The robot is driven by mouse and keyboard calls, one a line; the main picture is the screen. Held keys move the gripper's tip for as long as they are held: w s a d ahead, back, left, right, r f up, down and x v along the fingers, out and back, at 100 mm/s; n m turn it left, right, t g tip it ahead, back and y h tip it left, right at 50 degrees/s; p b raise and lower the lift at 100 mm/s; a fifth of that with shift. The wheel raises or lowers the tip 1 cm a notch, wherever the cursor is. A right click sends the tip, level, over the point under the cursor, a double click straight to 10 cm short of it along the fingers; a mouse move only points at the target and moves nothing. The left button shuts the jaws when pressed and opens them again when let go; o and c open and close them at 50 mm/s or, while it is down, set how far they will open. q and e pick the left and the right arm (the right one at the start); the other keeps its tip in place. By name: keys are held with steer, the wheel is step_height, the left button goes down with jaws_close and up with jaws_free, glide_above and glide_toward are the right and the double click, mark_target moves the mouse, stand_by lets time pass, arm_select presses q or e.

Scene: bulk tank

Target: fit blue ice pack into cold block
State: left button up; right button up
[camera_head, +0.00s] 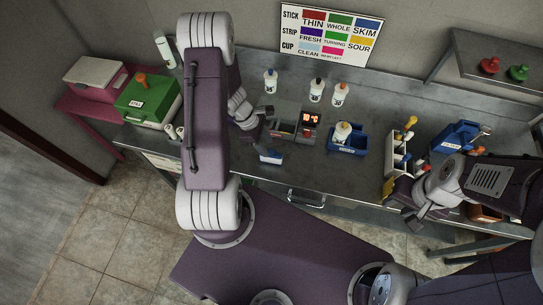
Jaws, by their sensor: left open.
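A small blue and white piece (271,156), which looks like the blue ice pack, lies at the counter's front edge. A grey block with a lit red display (311,121) stands behind it to the right and may be the cold block. My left gripper (262,122) is open over the counter, just left of the grey block and behind the blue and white piece. Nothing shows between its fingers. My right gripper (424,210) hangs at the counter's front edge on the right. Its fingers are too small and dark to read.
A blue tray (361,151) holds a white bottle right of the grey block. White bottles (316,90) stand behind. A yellow-white rack (391,177) and a blue carrier (450,139) are near my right arm. A green box (147,102) stands left. The counter's front centre is fairly clear.

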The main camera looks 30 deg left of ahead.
mark_target(270, 151)
arm_select(q)
steer(key=shift+d+f, duration=0.15)
steer(key=shift+f, duration=0.2)
steer(key=x, duration=0.4)
steer(key=shift+s+d, duration=0.1)
steer(key=shift+s, duration=0.05)
steer(key=shift+f, duration=0.15)
jaws_close()
step_height(270, 151, up, 4)
steer(key=shift+d+r, duration=0.2)
steer(key=s+d+r+b, duration=0.2)
steer(key=s+d+r, duration=0.3)
steer(key=d, duration=0.5)
steer(key=shift+s+r, duration=0.2)
steer(key=shift+r, duration=0.7)
